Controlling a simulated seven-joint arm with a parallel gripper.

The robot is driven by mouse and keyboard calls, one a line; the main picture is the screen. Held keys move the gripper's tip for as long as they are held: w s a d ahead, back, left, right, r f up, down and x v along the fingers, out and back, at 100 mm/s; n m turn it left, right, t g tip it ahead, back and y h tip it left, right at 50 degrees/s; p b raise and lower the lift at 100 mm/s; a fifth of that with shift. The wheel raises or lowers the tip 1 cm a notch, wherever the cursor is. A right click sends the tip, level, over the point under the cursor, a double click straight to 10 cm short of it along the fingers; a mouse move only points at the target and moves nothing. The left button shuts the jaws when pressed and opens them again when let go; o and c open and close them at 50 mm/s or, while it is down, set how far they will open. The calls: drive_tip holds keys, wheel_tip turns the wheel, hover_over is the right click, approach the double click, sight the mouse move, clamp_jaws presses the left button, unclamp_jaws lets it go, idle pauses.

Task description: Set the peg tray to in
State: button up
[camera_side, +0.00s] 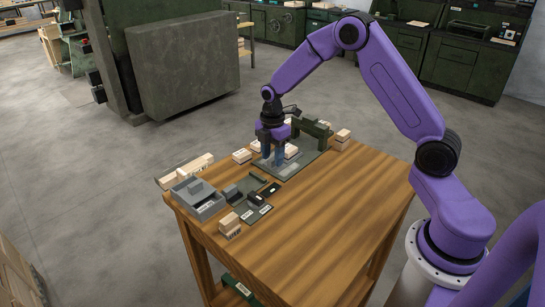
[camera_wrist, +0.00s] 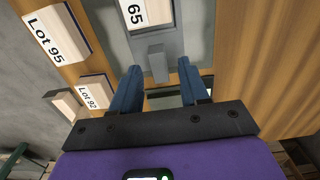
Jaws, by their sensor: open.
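My gripper (camera_side: 273,160) points down over a grey flat fixture (camera_side: 293,166) at the far part of the table. In the wrist view my gripper (camera_wrist: 160,70) is open, with its blue fingers apart. A small grey upright block (camera_wrist: 156,63) shows between the fingertips, in line with the gap; I cannot tell whether the fingers touch it. It stands at the edge of a grey surface (camera_wrist: 163,42) that carries a pale block labelled 65 (camera_wrist: 143,10). I cannot tell for certain which part is the peg tray or how far in it sits.
A dark green bridge (camera_side: 312,131) stands behind the fixture. Blocks labelled Lot 95 (camera_wrist: 56,33) and Lot 92 (camera_wrist: 97,92) lie beside it. A grey lidded box (camera_side: 203,205) and dark holders (camera_side: 248,196) are at the table's left end. The right half of the wooden table (camera_side: 340,205) is clear.

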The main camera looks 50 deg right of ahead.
drive_tip(key=shift+f, duration=0.5)
clamp_jaws()
drive_tip(key=d, duration=1.1)
drive_tip(key=shift+d, duration=0.35)
unclamp_jaws()
drive_tip(key=shift+d, duration=0.1)
drive_tip(key=shift+a+r, duration=0.15)
drive_tip(key=shift+a, duration=0.05)
